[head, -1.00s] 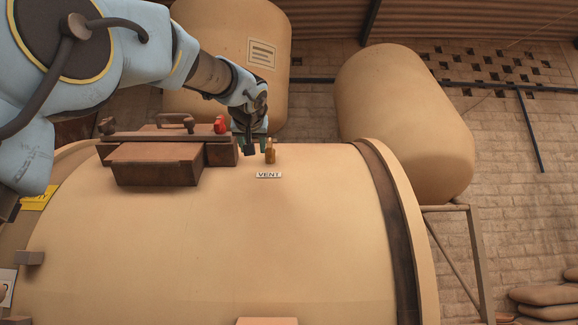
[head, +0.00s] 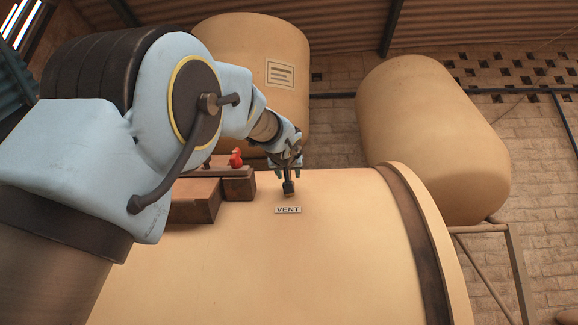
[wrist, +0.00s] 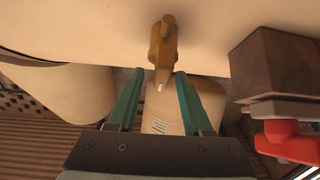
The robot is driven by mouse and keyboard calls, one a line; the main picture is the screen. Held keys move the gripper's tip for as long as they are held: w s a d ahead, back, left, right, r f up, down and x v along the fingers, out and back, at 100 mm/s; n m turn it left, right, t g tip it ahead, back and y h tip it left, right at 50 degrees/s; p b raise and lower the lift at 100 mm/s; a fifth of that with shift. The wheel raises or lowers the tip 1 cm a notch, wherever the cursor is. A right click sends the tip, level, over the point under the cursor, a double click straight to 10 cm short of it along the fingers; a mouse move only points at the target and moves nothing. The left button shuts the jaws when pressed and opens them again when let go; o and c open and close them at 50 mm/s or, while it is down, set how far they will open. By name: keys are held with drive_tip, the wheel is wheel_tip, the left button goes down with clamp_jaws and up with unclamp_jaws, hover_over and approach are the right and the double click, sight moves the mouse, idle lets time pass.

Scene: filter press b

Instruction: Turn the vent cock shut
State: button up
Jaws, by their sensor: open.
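The vent cock (wrist: 162,48) is a small brass fitting on the tan vessel, seen in the wrist view at the top middle. My gripper (wrist: 159,76) is open. Its two green fingers point toward the cock, one on each side of its near end, with gaps showing and no clear contact. In the head view my gripper (head: 287,166) is at the top of the vessel, just above the VENT label (head: 288,210). There the cock is hidden behind the gripper's dark parts.
A brown box (head: 194,200) with a red fitting (head: 236,158) on top is left of my gripper; both show at right in the wrist view. The tan vessel (head: 300,270) is bare below the label. Two tan tanks (head: 432,140) (head: 225,55) stand behind.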

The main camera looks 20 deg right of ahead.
drive_tip(key=p+x, duration=0.2)
drive_tip(key=shift+w+d+r, duration=0.1)
drive_tip(key=shift+w+r, duration=0.05)
drive_tip(key=shift+w, duration=0.1)
drive_tip(key=shift+w+d, duration=0.15)
drive_tip(key=shift+w, duration=0.15)
clamp_jaws()
idle(0.3)
